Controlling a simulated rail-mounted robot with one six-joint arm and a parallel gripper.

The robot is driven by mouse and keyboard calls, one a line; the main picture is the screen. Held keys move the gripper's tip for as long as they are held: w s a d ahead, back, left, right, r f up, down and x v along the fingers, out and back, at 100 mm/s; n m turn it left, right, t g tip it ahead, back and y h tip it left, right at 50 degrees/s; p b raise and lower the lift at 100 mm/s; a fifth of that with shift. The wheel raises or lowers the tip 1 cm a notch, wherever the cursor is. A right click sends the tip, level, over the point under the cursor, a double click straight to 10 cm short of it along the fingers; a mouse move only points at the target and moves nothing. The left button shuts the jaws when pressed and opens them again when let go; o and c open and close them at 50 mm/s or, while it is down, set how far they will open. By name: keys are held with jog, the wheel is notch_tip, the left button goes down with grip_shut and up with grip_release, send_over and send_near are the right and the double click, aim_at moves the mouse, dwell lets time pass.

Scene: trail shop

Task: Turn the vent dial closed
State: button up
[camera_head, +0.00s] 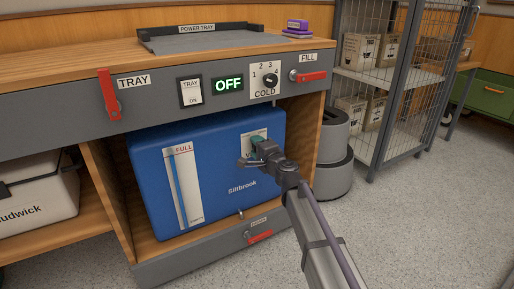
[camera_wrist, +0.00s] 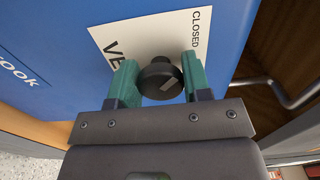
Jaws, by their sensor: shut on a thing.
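The vent dial (camera_wrist: 160,79) is a round black knob with a pale pointer mark, in the wrist view. It sits on a white label plate (camera_wrist: 140,40) whose visible words are CLOSED and the start of VENT. The pale mark lies slanted; which word it points to I cannot tell. My gripper (camera_wrist: 158,83) has green fingers, one on each side of the dial, and is shut on it.
The tank stands in a wooden cabinet bay under a counter. Above are a red TRAY lever (camera_head: 109,95), a TRAY switch (camera_head: 190,92), a COLD dial (camera_head: 270,79) and a red FILL lever (camera_head: 312,77). A red-handled valve (camera_head: 259,236) is below.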

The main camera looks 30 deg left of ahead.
jog(key=o, duration=0.9)
jog(key=v, duration=1.1)
jog(key=shift+w, duration=0.1)
